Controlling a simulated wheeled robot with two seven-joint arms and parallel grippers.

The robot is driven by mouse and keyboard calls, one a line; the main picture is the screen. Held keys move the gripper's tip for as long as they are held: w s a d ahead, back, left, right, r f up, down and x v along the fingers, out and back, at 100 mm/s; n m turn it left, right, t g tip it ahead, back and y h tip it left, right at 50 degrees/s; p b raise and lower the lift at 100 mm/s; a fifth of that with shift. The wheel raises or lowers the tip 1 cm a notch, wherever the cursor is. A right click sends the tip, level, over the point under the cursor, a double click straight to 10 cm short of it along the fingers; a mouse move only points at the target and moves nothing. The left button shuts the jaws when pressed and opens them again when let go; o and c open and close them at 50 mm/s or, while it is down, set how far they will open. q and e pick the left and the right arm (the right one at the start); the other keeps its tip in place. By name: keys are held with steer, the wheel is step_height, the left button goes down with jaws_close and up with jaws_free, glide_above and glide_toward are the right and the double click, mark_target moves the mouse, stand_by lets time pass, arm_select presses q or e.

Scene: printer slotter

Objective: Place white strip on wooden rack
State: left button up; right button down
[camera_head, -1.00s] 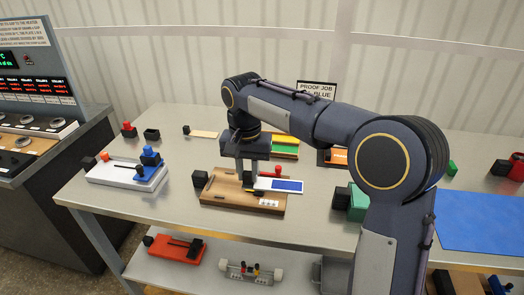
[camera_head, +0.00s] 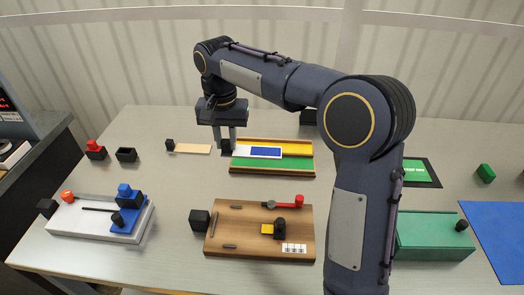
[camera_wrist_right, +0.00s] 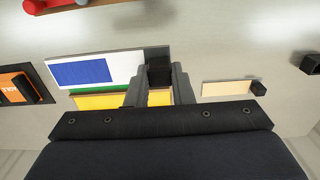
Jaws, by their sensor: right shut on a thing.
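The white strip (camera_head: 242,151) has a blue patch and a black block at its left end. My right gripper (camera_head: 226,148) is shut on that block. The strip lies level over the wooden rack (camera_head: 290,174), which shows yellow and green strips in its lanes. I cannot tell whether the white strip touches the rack. In the right wrist view, the black block is between the fingers (camera_wrist_right: 159,82), and the white strip (camera_wrist_right: 125,65) extends left, covering part of the rack's lanes. My left gripper is not in view.
A wooden board (camera_head: 235,235) with a red-knobbed lever stands in front of the rack. A pale strip (camera_head: 192,148) lies left of it. A white and blue fixture (camera_head: 75,220) is front left, a green box (camera_head: 430,238) front right.

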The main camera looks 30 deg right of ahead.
steer(key=w+d+f, duration=0.2)
steer(key=d+f, duration=0.1)
steer(key=d, duration=0.4)
glide_above(262, 162)
steer(key=f, duration=0.5)
steer(key=shift+s+a+f, duration=0.1)
steer(key=shift+s+a, duration=0.05)
steer(key=shift+a, duration=0.2)
steer(key=shift+d+f, duration=0.15)
steer(key=shift+f, duration=0.1)
steer(key=f, duration=0.3)
steer(key=shift+d+f, duration=0.15)
steer(key=shift+d, duration=0.1)
steer(key=shift+f, duration=0.1)
steer(key=shift+f, duration=0.1)
steer(key=shift+f, duration=0.15)
steer(key=c, duration=1.3)
jaws_free()
steer(key=shift+o, duration=0.2)
